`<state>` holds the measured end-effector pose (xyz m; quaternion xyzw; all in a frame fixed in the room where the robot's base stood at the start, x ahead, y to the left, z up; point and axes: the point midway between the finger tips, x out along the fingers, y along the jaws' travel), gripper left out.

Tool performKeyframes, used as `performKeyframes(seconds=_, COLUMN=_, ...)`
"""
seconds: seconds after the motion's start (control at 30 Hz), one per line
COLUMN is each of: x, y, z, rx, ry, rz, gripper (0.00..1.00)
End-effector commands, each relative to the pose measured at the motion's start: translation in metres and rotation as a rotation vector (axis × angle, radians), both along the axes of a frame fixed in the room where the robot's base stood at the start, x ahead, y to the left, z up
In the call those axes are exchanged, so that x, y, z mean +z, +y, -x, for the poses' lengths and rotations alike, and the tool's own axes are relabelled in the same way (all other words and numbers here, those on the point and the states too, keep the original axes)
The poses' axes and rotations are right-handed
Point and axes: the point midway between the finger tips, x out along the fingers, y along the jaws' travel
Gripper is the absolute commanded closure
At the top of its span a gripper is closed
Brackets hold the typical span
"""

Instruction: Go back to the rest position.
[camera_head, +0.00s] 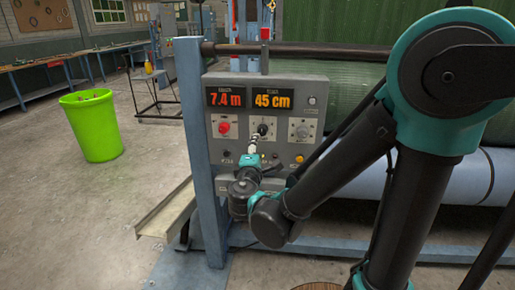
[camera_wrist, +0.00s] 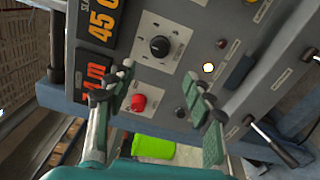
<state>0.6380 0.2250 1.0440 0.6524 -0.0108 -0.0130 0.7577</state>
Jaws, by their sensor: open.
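My gripper (camera_head: 256,146) is in front of the grey control panel (camera_head: 240,182), near a black knob (camera_head: 263,129). In the wrist view my gripper (camera_wrist: 158,78) is open, with its two fingers apart and nothing between them. There the black knob (camera_wrist: 159,46) and a red button (camera_wrist: 138,103) show beyond the fingers. I cannot tell whether a fingertip touches the panel. The panel's displays read 7.4 m (camera_head: 225,97) and 45 cm (camera_head: 272,101).
A blue post (camera_head: 192,120) stands beside the panel, with a metal channel (camera_head: 165,208) at its foot. A large green roll (camera_head: 330,72) lies behind. A bright green bin (camera_head: 92,126) stands on the left. The concrete floor (camera_head: 70,220) at front left is clear.

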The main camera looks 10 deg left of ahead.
Motion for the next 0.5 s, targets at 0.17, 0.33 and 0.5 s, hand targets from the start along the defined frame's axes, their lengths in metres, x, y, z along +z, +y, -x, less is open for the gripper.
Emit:
performKeyframes(seconds=0.17, x=0.000, y=-0.001, z=0.000, rx=-0.001, ry=0.001, rz=-0.001, gripper=0.47)
performKeyframes(seconds=0.33, x=-0.014, y=-0.032, z=-0.009, rx=-0.064, ry=0.063, rz=-0.051, gripper=0.47)
performKeyframes(seconds=0.5, x=-0.055, y=-0.114, z=-0.015, rx=-0.241, ry=0.235, rz=-0.218, gripper=0.47)
